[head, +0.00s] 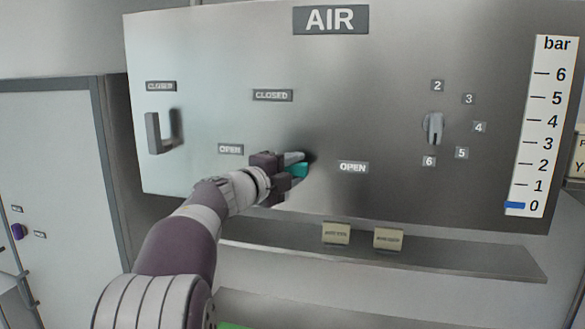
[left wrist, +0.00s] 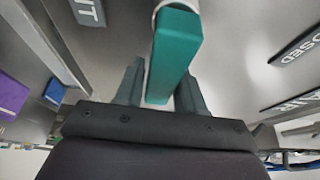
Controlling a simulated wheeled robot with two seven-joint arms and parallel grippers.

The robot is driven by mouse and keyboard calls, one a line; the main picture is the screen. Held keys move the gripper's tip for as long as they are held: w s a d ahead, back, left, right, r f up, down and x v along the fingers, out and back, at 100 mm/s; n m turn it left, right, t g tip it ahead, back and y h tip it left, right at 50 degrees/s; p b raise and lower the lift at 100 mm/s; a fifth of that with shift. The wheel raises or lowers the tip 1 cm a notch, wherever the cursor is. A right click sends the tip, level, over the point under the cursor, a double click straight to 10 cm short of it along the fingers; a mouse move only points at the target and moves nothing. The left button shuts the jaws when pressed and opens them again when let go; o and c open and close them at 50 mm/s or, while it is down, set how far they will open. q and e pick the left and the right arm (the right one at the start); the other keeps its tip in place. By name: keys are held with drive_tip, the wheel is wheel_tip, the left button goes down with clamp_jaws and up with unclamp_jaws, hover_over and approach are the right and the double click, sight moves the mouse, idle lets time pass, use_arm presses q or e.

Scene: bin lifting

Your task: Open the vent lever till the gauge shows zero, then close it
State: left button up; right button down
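The vent lever (head: 298,170) is teal and sits on the grey AIR panel, partly hidden by my gripper. Its visible part lies just left of an OPEN label (head: 353,167) and well below a CLOSED label (head: 272,95). My left gripper (head: 295,164) is at the lever. In the left wrist view the teal lever (left wrist: 176,55) lies between the two fingers, which appear to be against its sides. The gauge (head: 541,125) is a white bar scale on the right, and its blue marker (head: 515,205) is at 0. My right gripper is not in view.
A grey handle (head: 152,133) sticks out at the panel's left, between CLOSED and OPEN labels. A grey selector knob (head: 433,128) is ringed by numbers 2 to 6. Two beige tags (head: 336,234) (head: 388,239) stand on the ledge below. A pale cabinet (head: 50,170) stands at left.

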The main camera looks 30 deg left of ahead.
use_arm(q)
clamp_jaws()
